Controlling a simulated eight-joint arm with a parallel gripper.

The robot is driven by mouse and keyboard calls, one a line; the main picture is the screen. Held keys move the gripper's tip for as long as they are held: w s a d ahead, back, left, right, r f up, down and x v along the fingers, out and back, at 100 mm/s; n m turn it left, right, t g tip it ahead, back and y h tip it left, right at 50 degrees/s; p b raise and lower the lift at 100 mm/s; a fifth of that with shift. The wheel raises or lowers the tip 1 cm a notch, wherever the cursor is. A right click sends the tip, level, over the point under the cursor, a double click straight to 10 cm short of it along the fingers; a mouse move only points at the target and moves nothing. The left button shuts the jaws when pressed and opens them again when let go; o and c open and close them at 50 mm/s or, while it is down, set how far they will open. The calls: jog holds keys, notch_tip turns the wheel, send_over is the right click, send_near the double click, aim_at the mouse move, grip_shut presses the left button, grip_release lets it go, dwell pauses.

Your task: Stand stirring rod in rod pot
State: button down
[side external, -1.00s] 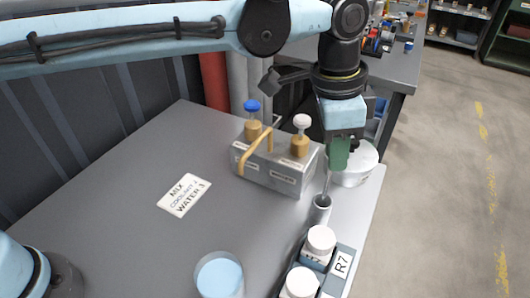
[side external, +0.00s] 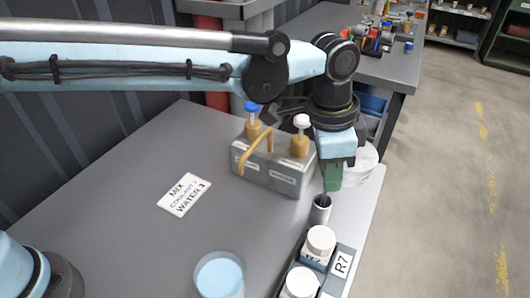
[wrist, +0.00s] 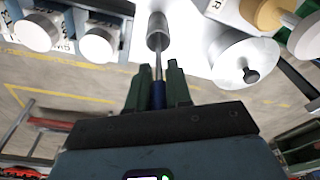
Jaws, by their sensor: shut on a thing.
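My gripper (side external: 333,178) has green fingers, which also show in the wrist view (wrist: 157,88). It is shut on the blue handle of the stirring rod (wrist: 158,95), just above the rod pot. The rod's thin metal shaft runs down into the mouth of the rod pot (side external: 320,212), and its lower end is hidden inside. The rod pot is a narrow grey metal cylinder, upright on the table, and it also shows in the wrist view (wrist: 158,28). In the side view the fingers hide the handle.
A grey caddy (side external: 275,170) with a tan handle and two bottles stands left of the pot. White-lidded jars (side external: 320,240) sit in an R7 tray (side external: 342,264) in front. A white tub (side external: 365,165) stands behind my gripper. A beaker of blue liquid (side external: 219,275) is front left.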

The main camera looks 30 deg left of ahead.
jog(key=c, duration=1)
grip_release()
jog(key=shift+o, duration=0.2)
jog(key=shift+r, duration=0.15)
notch_tip(320, 180, up, 12)
jog(key=a, duration=0.1)
jog(key=shift+s+a, duration=0.3)
jog(key=shift+s, duration=0.1)
